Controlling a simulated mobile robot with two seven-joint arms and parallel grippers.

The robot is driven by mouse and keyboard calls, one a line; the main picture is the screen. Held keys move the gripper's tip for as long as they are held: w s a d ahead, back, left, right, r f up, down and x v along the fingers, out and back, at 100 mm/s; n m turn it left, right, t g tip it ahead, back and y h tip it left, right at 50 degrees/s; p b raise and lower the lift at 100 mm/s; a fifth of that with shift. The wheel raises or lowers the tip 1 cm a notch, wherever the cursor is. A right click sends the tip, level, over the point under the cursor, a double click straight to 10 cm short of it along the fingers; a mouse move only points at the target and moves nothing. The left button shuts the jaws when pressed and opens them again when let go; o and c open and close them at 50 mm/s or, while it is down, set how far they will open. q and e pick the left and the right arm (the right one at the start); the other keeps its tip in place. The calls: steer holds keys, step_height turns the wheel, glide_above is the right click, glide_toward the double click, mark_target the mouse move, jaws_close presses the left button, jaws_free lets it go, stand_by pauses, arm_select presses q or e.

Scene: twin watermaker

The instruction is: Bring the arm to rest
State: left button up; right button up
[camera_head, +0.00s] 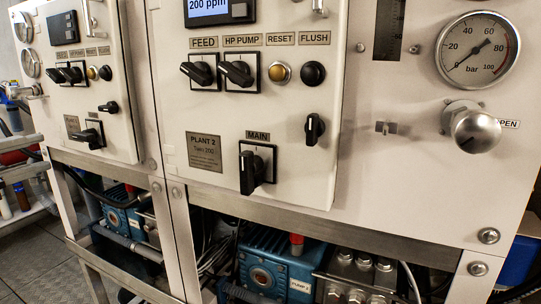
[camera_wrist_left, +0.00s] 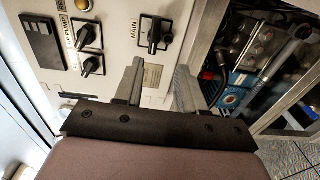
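My left gripper (camera_wrist_left: 158,84) shows in the left wrist view with its two grey fingers apart and nothing between them. It is in front of the white panel, below the black MAIN switch (camera_wrist_left: 155,34) in that picture. I cannot tell whether it touches the panel. I make out neither gripper in the head view. My right gripper is in neither view.
The head view shows the Plant 2 panel (camera_head: 226,190) with its MAIN switch (camera_head: 257,168), FEED switch (camera_head: 202,71), HP pump switch (camera_head: 240,72), round knob (camera_head: 475,132) and pressure gauge (camera_head: 478,50). Below, a blue pump (camera_head: 278,266) sits behind the metal frame (camera_head: 330,233).

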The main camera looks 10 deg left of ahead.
arm_select(q)
steer(key=w+d+f+m+g+y+p, duration=0.1)
steer(key=d+f+m+g+y+p, duration=0.2)
steer(key=f, duration=1.1)
steer(key=w+d+f+m+g+p, duration=0.1)
steer(key=d+f+m+p, duration=0.2)
steer(key=f, duration=1.1)
steer(key=s+d+f+m+g+p, duration=0.1)
steer(key=s+d+f+m, duration=0.4)
steer(key=d, duration=0.5)
steer(key=s+d+f+m+g+p, duration=0.1)
steer(key=s+d+f+m+p, duration=0.1)
steer(key=s+d+f+m, duration=0.4)
steer(key=s+d+f, duration=0.2)
steer(key=s+d, duration=0.2)
steer(key=s, duration=0.1)
steer(key=shift+s+f+g+h, duration=0.25)
steer(key=shift+f+g+h, duration=0.05)
steer(key=shift+f, duration=0.05)
steer(key=shift+a, duration=0.15)
